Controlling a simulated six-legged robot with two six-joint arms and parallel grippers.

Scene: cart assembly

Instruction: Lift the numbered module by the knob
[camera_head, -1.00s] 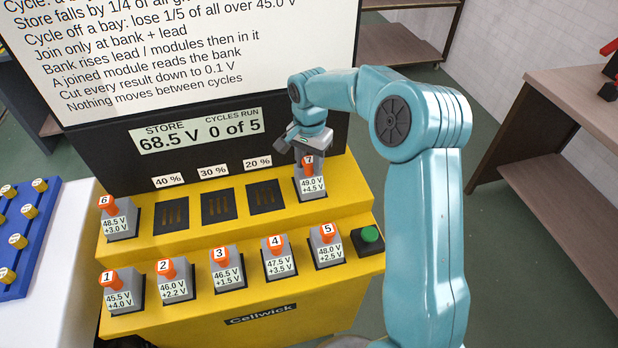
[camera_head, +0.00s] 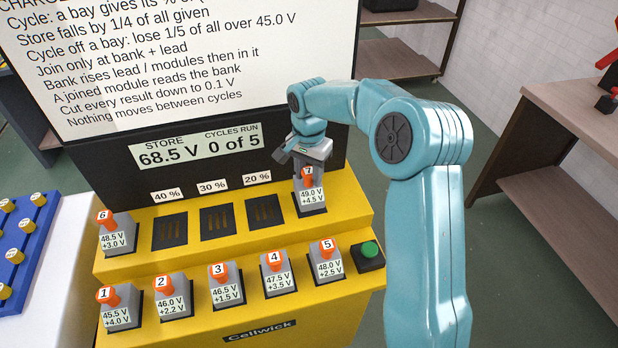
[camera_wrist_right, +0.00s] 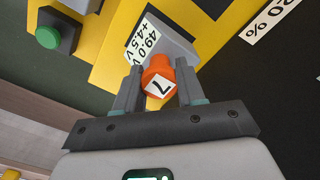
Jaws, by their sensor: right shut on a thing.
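Module 7 is a grey block (camera_head: 311,197) with an orange knob (camera_head: 308,174) and a label reading 49.0 V, +4.5 V. It stands at the right end of the upper yellow step. My right gripper (camera_head: 308,168) reaches down onto it from above. In the right wrist view, the gripper (camera_wrist_right: 158,85) has a finger on each side of the orange knob (camera_wrist_right: 157,70) and is shut on it. The module's grey body (camera_wrist_right: 165,35) shows beyond the knob. I cannot tell whether its base is clear of its seat. My left gripper is not in view.
Module 6 (camera_head: 116,236) stands at the upper step's left end. Three dark empty bays (camera_head: 217,221) lie between. Modules 1 to 5 line the lower step, with module 5 (camera_head: 327,262) near the green button (camera_head: 370,249). A blue rack (camera_head: 20,245) is at left.

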